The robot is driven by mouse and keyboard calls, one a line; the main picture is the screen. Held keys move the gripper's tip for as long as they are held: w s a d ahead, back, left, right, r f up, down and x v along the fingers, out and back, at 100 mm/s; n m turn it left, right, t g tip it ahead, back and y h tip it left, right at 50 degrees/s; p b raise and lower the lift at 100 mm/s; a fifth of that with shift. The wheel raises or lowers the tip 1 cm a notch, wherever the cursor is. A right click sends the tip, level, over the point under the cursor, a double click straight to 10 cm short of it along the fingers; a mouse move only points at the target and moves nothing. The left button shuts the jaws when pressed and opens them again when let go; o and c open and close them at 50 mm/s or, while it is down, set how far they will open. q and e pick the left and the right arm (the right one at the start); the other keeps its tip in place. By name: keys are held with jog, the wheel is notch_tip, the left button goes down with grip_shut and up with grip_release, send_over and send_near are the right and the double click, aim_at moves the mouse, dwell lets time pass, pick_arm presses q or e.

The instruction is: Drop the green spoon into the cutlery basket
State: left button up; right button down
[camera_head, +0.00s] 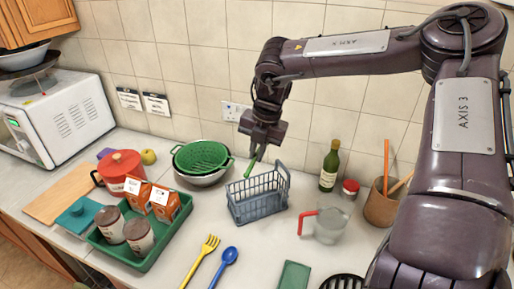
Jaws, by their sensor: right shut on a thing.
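A grey-blue wire cutlery basket (258,205) stands on the counter in the middle of the head view. My right gripper (257,153) is above the basket's back part, pointing down. It is shut on the green spoon (250,169), which hangs tilted below the fingers over the basket's back left part. The spoon's upper part is hidden by the gripper. I cannot tell whether its lower end is inside the basket's rim. My left gripper is not in view.
A green colander in a metal bowl (202,178) stands left of the basket. A green tray (142,262) holds jars and cartons. A yellow fork (203,257) and a blue spoon (228,256) lie in front. A measuring jug (328,227), bottle (329,168) and utensil pot (379,208) are right.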

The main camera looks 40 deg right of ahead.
notch_tip(320, 180, down, 2)
jog(key=shift+f+b, duration=0.15)
jog(key=shift+b, duration=0.3)
jog(key=shift+s, duration=0.1)
jog(key=c, duration=1.4)
grip_release()
jog(key=shift+c, duration=0.2)
jog(key=shift+r, duration=0.55)
notch_tip(320, 180, up, 7)
jog(key=s+b, duration=0.1)
jog(key=b, duration=0.1)
jog(key=shift+d+f, duration=0.15)
jog(key=shift+d, duration=0.2)
